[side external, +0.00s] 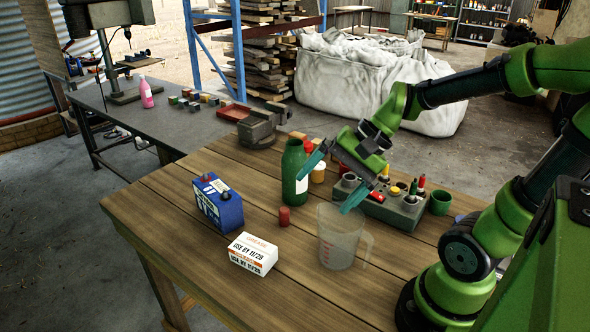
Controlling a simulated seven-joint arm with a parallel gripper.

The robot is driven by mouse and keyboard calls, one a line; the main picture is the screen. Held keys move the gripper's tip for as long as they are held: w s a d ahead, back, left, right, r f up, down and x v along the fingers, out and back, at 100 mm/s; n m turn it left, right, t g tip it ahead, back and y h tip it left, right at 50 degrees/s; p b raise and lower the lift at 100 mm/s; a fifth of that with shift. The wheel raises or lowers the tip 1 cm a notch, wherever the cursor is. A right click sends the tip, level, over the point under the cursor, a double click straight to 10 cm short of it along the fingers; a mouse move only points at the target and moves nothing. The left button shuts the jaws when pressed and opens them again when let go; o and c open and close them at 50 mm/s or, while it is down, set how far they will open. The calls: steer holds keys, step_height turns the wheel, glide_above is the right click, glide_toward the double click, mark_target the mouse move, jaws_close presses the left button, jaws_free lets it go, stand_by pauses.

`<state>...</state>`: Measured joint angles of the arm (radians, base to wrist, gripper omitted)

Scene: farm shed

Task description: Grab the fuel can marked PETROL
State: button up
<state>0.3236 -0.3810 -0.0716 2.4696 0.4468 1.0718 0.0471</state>
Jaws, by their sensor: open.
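No fuel can with a readable PETROL mark shows in the side external view. My gripper (334,182) is open, with its two teal fingers spread above the wooden table (160,215). Nothing shows between the fingers. One finger is by a dark green bottle (294,172) with a white label; the other overlaps the upper part of a clear measuring jug (338,248) in the picture. I cannot tell whether either finger touches.
A blue battery-like box (219,206), a white "USE BY 11/28" box (253,254) and a small red cylinder (284,216) stand left of the jug. A grey tool holder (392,208) and green cup (440,202) stand right. A vise (258,130) is at the far edge. The table's front left is clear.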

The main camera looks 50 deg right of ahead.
steer(key=w+d+f+m+t+y, duration=0.1)
steer(key=w+d+f+m+t, duration=0.1)
steer(key=d+m, duration=0.35)
steer(key=w+d+f+m+t, duration=0.1)
steer(key=w+d+m+t, duration=0.15)
steer(key=d+m, duration=0.35)
steer(key=m+t+h, duration=0.3)
steer(key=m, duration=0.5)
glide_toward(296, 170)
steer(key=s+d, duration=0.4)
steer(key=shift+x, duration=8.35)
steer(key=shift+w+d+r, duration=0.1)
steer(key=shift+r, duration=0.05)
steer(key=shift+c, duration=0.3)
steer(key=shift+t, duration=0.25)
steer(key=c, duration=1.1)
steer(key=shift+r, duration=0.15)
